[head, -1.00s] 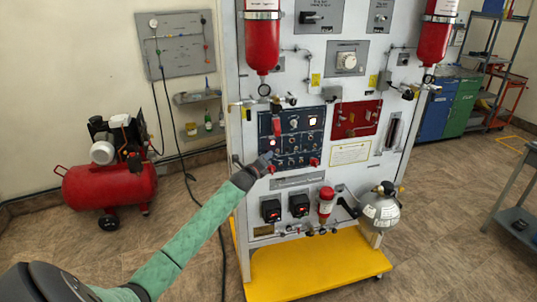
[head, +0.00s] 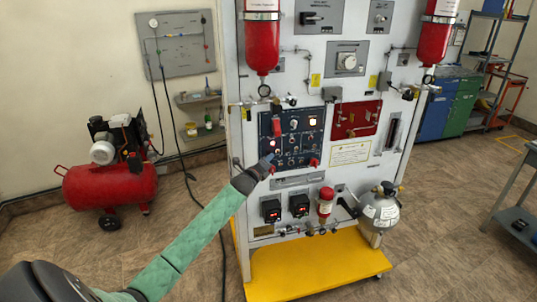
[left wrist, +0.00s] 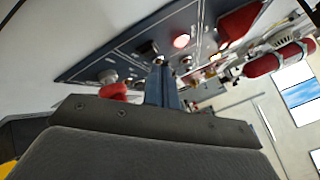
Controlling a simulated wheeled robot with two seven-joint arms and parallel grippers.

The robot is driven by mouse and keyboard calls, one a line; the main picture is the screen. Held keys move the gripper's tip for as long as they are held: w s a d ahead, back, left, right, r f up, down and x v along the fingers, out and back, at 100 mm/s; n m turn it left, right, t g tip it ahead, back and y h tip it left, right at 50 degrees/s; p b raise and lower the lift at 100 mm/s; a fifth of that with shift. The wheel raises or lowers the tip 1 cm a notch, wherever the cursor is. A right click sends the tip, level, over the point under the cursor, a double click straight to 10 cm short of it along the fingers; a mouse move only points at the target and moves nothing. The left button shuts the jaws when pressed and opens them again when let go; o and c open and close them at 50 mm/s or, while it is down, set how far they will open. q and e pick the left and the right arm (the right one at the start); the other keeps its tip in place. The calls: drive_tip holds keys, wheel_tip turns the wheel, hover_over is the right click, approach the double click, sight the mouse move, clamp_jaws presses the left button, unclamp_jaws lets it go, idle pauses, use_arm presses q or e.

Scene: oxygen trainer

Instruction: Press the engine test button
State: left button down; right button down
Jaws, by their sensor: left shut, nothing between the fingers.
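A dark blue control panel (head: 307,124) with knobs, switches and lit indicators is mounted on the white trainer board. My left gripper (head: 268,160) is at the panel's lower left part, its fingers shut and empty. In the left wrist view the gripper fingers (left wrist: 160,80) point at the panel (left wrist: 120,50), with the tips at or very close to a small control on its face. Whether they touch cannot be told. A lit reddish lamp (left wrist: 181,41) and a red guarded switch (left wrist: 112,91) show near the tips. I cannot read which control is the engine test button. My right gripper is not visible.
A red panel (head: 356,118) sits right of the blue one. A yellow base (head: 310,270) juts out below. A red compressor (head: 108,190) stands left.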

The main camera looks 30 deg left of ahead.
use_arm(q)
drive_tip(key=s+d+p, duration=0.1)
drive_tip(key=s+d, duration=0.2)
drive_tip(key=shift+s+d, duration=0.1)
drive_tip(key=shift+d, duration=0.3)
idle(0.9)
